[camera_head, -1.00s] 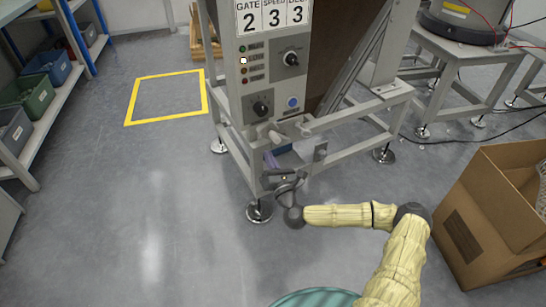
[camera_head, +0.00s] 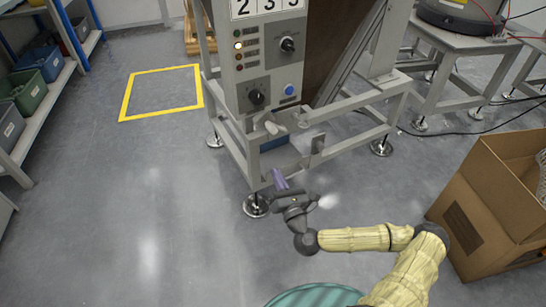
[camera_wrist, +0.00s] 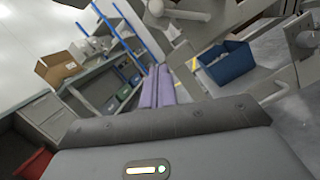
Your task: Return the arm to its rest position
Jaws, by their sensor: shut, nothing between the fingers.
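My gripper (camera_head: 279,179) is in front of the lower frame of the grey machine, apart from it, with its purple fingers pointing up and left in the head view. In the wrist view, the two purple fingers of my gripper (camera_wrist: 158,87) lie side by side, shut with nothing between them. My arm, in a pale yellow sleeve, is bent at the elbow and reaches in from the lower right of the head view.
The grey machine (camera_head: 262,60) has a control panel with knobs, and a blue bin (camera_head: 273,143) low in its frame. A cardboard box (camera_head: 490,225) stands at right. Shelves with bins (camera_head: 30,90) stand at left. The floor (camera_head: 130,200) left of my gripper is clear.

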